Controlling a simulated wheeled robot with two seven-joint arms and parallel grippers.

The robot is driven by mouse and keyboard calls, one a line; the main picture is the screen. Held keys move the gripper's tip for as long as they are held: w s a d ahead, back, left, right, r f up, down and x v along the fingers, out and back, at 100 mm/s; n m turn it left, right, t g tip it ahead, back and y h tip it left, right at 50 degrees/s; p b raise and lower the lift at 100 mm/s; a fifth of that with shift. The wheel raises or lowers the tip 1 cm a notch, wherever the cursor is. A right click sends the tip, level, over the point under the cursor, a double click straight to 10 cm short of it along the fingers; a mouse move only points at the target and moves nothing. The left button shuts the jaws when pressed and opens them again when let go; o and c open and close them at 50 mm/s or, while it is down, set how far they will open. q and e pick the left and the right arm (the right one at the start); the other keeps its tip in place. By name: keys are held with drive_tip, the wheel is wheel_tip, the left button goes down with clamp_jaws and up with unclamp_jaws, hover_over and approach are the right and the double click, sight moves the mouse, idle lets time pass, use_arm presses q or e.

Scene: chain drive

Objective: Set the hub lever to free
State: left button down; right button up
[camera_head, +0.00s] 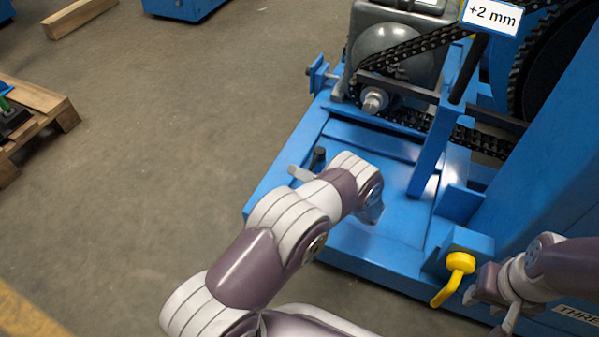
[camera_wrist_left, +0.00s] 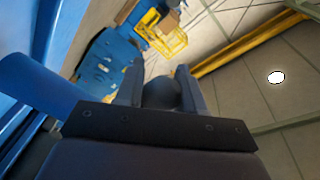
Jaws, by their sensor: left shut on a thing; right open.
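A yellow lever (camera_head: 455,275) sticks out of a blue block on the front of the blue machine base. Its round head is at the top and its bar points down and left. No marking for free shows. My right gripper (camera_head: 490,306) is open and empty just right of the lever, apart from it as far as I can see. My left gripper (camera_wrist_left: 160,80) is shut on a dark rounded handle (camera_wrist_left: 160,95), seen between its fingers. In the head view, my left arm hides most of this gripper, and a black knob (camera_head: 319,154) shows beside it.
A black chain (camera_head: 420,45) runs over a small sprocket shaft (camera_head: 374,99) to a large dark wheel (camera_head: 545,70). A sign reads "+2 mm".

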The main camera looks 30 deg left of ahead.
use_arm(q)
drive_tip(key=shift+w+r, duration=0.25)
drive_tip(key=shift+w, duration=0.05)
drive_tip(key=c, duration=0.9)
unclamp_jaws()
drive_tip(key=shift+d, duration=0.1)
drive_tip(key=shift+o, duration=1)
drive_tip(key=shift+f, duration=0.1)
drive_tip(key=shift+s, duration=0.1)
drive_tip(key=s+d+p, duration=0.1)
drive_tip(key=d+p, duration=0.2)
drive_tip(key=d, duration=0.9)
drive_tip(key=shift+s+d, duration=0.25)
drive_tip(key=shift+s, duration=0.15)
